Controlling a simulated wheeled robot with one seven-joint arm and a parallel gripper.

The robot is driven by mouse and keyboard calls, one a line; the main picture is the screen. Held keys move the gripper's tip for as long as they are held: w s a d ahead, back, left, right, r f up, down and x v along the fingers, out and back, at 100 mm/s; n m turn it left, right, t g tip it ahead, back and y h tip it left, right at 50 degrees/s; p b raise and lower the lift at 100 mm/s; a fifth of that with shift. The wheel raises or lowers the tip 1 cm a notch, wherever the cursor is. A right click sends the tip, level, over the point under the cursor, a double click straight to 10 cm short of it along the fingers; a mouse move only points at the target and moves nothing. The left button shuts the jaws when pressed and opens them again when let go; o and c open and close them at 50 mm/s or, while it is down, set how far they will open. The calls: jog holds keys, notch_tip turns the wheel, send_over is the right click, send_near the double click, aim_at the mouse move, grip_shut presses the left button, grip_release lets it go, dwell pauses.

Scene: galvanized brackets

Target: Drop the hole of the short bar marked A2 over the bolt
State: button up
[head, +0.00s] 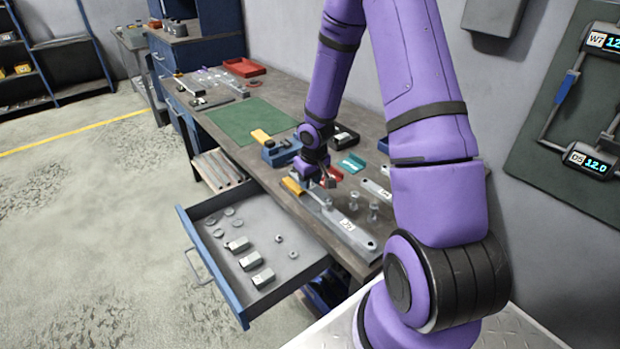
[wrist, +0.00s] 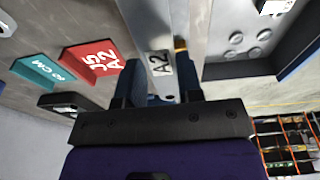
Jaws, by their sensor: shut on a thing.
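The short bar marked A2 (wrist: 150,28) is a flat grey metal bar. In the wrist view it runs from between my fingers to the top edge, its white label close to the jaws. My gripper (wrist: 155,97) is shut on it; in the head view my gripper (head: 319,180) is low over the bench. I cannot clearly make out the held bar there. A longer grey bar (head: 362,238) with a white label lies on the bench. Upright bolts (head: 354,200) (head: 374,210) stand beside it; I cannot tell which is the task's bolt. The bar's hole is not visible.
An open drawer (head: 209,266) with metal blocks and washers juts out left of the bench (head: 270,192). A green mat (head: 248,122) lies farther back.

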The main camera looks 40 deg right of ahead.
jog(key=shift+f, duration=0.75)
dwell(0.4)
jog(key=o, duration=1.1)
jog(key=r, duration=0.3)
jog(key=s+r, duration=0.1)
jog(key=r, duration=0.6)
jog(key=shift+s+r, duration=0.35)
